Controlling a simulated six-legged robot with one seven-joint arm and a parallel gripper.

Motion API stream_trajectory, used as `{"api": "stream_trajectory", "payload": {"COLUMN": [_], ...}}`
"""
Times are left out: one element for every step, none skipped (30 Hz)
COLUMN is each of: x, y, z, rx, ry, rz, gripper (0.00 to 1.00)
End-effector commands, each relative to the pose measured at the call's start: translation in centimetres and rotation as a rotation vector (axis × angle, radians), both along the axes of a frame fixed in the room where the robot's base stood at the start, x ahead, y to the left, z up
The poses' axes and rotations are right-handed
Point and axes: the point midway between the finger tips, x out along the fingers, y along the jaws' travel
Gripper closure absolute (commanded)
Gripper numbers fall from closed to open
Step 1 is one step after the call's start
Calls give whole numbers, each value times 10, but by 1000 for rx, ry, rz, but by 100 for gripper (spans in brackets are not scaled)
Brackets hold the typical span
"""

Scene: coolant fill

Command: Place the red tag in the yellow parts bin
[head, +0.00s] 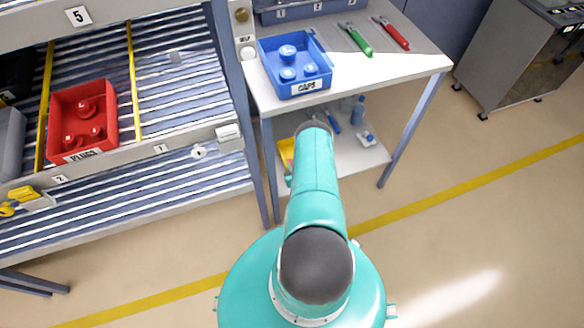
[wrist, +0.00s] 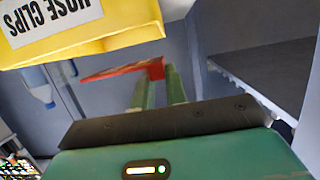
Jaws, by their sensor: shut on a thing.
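My gripper (wrist: 158,82) shows in the wrist view with its two green fingers shut on the red tag (wrist: 122,70). The tag is a thin, flat red piece that sticks out to the left of the fingers. The yellow parts bin (wrist: 120,33), labelled HOSE CLIPS, is close by at the upper left of the wrist view. A gap shows between the tag and the bin's edge; the bin's inside is hidden. In the head view a sliver of the yellow bin (head: 286,150) shows on the bench's lower shelf, beside my arm, which hides my gripper and the tag.
The bench top (head: 405,70) holds a blue CAPS bin (head: 297,88), green pliers (head: 357,41) and red pliers (head: 393,35). A rack at left holds a red PLUGS bin (head: 84,112). Bottles stand on the lower shelf. A grey cabinet (head: 513,60) stands at right; the floor before it is clear.

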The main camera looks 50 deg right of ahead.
Motion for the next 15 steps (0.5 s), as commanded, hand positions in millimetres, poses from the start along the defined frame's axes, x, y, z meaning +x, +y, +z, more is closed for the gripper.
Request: {"api": "stream_trajectory", "payload": {"x": [0, 0, 0, 0, 0, 0, 0, 0, 0, 0, 0, 0, 0, 0, 0], "y": [0, 0, 0, 0, 0, 0, 0, 0, 0, 0, 0, 0, 0, 0, 0], "z": [-7, -10, -13, -14, -14, -14, -14, -14, -14, -14, -14, -15, -15, -16, -17], "rx": [0, 0, 0, 0, 0, 0, 0, 0, 0, 0, 0, 0, 0, 0, -1], "ry": [0, 0, 0, 0, 0, 0, 0, 0, 0, 0, 0, 0, 0, 0, -1], "rz": [0, 0, 0, 0, 0, 0, 0, 0, 0, 0, 0, 0, 0, 0, 0], "gripper": [100, 100, 100, 100, 100, 100, 100, 100, 100, 100, 100, 100, 100, 100, 100]}}
